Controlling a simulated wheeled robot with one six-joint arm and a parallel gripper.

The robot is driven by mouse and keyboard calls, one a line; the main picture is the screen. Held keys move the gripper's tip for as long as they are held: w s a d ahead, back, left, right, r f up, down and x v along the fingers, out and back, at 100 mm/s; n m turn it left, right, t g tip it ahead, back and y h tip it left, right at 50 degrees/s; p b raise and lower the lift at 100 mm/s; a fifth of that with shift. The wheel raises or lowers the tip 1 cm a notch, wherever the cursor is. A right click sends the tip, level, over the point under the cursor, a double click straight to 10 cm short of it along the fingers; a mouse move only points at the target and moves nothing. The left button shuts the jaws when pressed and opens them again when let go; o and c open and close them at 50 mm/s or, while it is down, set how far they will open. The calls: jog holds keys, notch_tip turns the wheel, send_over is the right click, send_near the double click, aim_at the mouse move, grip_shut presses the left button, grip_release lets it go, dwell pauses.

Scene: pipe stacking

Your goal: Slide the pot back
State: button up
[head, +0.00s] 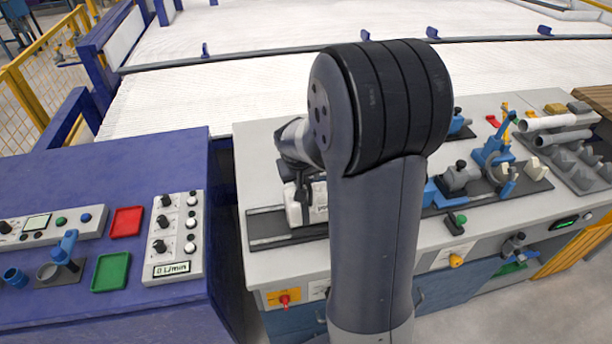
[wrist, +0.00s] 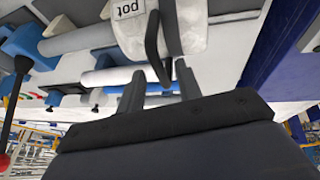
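The pot (wrist: 130,30) is a white block with its label "pot" upside down at the top of the wrist view. A dark bar (wrist: 152,48), seemingly its handle, extends from it toward my gripper (wrist: 159,88). My gripper's two grey fingers stand apart, with the lower end of this bar between them. A gap seems to show around the bar, and contact is unclear. In the head view the pot (head: 294,209) stands on a dark rail (head: 268,226) on the grey bench, partly hidden by my arm.
The bench (head: 254,157) carries a blue vise-like fixture (head: 492,150) and pipes (head: 555,122) in a grey rack at right. A purple table (head: 130,165) with trays and a dial box stands left, across a dark gap. My arm hides the bench middle.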

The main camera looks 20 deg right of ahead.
grip_shut()
dwell(0.6)
